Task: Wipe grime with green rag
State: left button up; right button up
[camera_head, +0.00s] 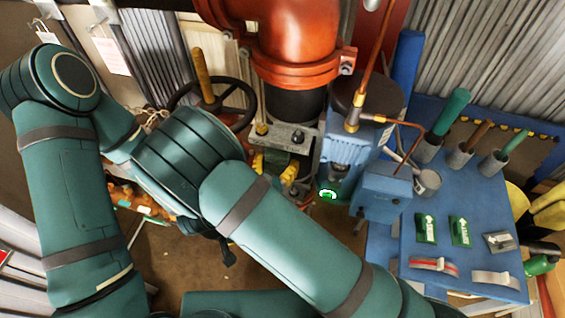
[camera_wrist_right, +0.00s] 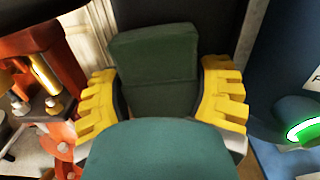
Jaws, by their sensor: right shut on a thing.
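My right gripper (camera_head: 274,170) has yellow fingers and is below the red pipe flange, beside the blue pump housing. It is shut on the dark green rag (camera_wrist_right: 155,65), which shows as a folded, block-like pad between the yellow fingers in the right wrist view. My right gripper (camera_wrist_right: 162,95) also shows there, with a finger on each side of the rag. In the head view the rag is mostly hidden. I cannot make out the grime in either view. My left gripper is not in view.
The red pipe (camera_head: 295,40) and its flange stand close above the right gripper. A dark handwheel (camera_head: 240,110) is to its left and a blue pump housing (camera_head: 348,150) to its right. A blue table (camera_head: 410,250) with tags and tube holders stands at the right.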

jog(key=shift+r, duration=0.1)
jog(key=shift+s+d, duration=0.2)
jog(key=shift+d, duration=0.45)
jog(key=shift+s+d, duration=0.25)
jog(key=shift+d, duration=0.4)
jog(key=shift+s+d, duration=0.2)
jog(key=shift+d, duration=0.45)
jog(key=shift+a, duration=0.1)
jog(key=shift+w+a, duration=0.3)
jog(key=shift+a, duration=0.65)
jog(key=shift+w+a, duration=0.3)
jog(key=shift+a, duration=0.65)
jog(key=shift+v, duration=3.05)
